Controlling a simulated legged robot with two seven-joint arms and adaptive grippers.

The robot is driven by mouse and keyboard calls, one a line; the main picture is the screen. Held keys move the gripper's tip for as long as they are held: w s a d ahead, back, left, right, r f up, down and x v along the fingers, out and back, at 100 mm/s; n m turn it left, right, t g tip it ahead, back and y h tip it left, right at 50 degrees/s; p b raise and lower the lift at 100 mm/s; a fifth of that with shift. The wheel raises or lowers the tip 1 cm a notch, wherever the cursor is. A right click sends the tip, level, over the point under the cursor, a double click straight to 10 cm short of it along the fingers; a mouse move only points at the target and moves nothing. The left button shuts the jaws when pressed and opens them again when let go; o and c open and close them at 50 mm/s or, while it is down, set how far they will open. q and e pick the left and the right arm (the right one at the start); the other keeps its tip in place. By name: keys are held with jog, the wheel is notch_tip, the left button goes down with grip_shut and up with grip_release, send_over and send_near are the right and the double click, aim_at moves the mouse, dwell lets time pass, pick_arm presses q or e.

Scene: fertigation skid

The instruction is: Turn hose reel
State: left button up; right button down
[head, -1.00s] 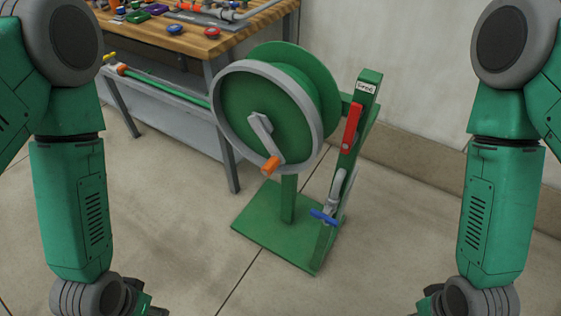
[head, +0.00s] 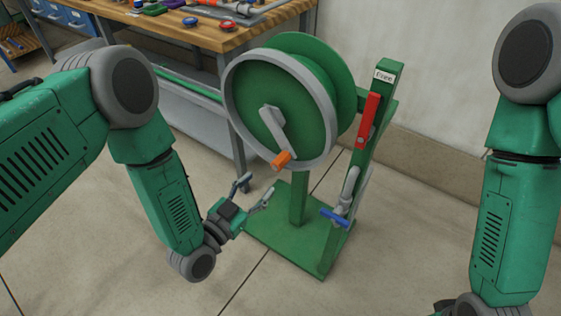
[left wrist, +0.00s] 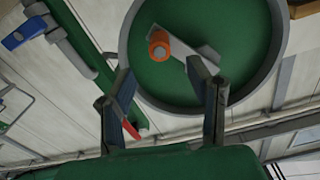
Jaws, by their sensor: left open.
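The hose reel (head: 258,105) is a green drum with a grey rim on a green stand. A grey crank (head: 272,128) with an orange handle (head: 282,160) sits on its face, the handle pointing down and right. My left gripper (head: 255,190) is open and empty, below and left of the orange handle and apart from it. In the left wrist view the orange handle (left wrist: 159,45) shows beyond the open fingers (left wrist: 170,90), and the reel (left wrist: 200,12) fills the top. My right gripper is out of the head view; only the right arm shows.
A green post beside the reel carries a "Free" label (head: 384,75), a red lever (head: 367,121) and a blue-handled valve (head: 336,218). A wooden workbench (head: 215,35) stands behind left. The green base plate (head: 290,245) rests on open tiled floor.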

aim_at(275, 168)
pick_arm(q)
jog(key=b+x, duration=0.1)
jog(key=x, duration=0.9)
jog(key=shift+d, duration=0.1)
grip_shut()
